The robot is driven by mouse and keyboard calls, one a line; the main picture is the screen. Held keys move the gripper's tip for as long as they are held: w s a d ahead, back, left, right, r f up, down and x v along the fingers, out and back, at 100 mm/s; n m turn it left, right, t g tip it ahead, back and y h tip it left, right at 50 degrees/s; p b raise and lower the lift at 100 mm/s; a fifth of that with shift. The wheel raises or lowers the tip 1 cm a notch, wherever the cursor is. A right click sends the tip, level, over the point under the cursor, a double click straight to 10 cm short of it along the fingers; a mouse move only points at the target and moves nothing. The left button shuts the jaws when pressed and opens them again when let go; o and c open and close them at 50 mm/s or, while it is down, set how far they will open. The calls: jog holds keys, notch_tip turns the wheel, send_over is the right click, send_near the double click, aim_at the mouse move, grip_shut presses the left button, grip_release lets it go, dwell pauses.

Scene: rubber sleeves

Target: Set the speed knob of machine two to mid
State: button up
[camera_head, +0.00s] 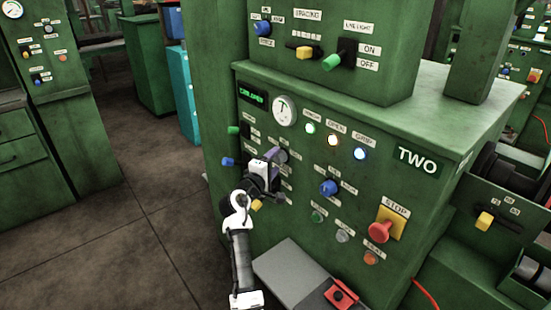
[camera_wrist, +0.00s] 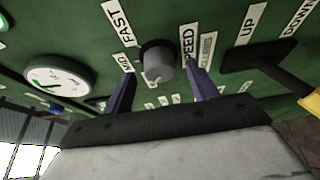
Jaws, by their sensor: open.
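The speed knob (camera_wrist: 158,62), a grey cap on a black base, sits on the green panel in the wrist view. Labels reading FAST, MID (camera_wrist: 122,62) and SPEED stand around it; which mark it points to is not clear. My gripper (camera_wrist: 158,70) is open, with one purple finger on each side of the knob. I cannot tell whether the fingers touch it. In the head view my gripper (camera_head: 268,168) is close against the front panel of machine two (camera_head: 330,115), largely hiding the knob. The TWO sign (camera_head: 417,160) is on that panel.
A round gauge (camera_head: 284,110) is above my gripper. A blue knob (camera_head: 328,187) and red stop button (camera_head: 380,232) are to the right. Blue (camera_head: 228,162) and green (camera_head: 234,130) levers stick out at the left. A yellow-tipped lever (camera_wrist: 311,101) is near the right finger.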

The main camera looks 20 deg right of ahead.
jog(key=shift+w+d, duration=0.5)
jog(key=shift+d, duration=0.05)
jog(key=shift+c, duration=0.5)
jog(key=c, duration=0.9)
jog(key=shift+f, duration=0.1)
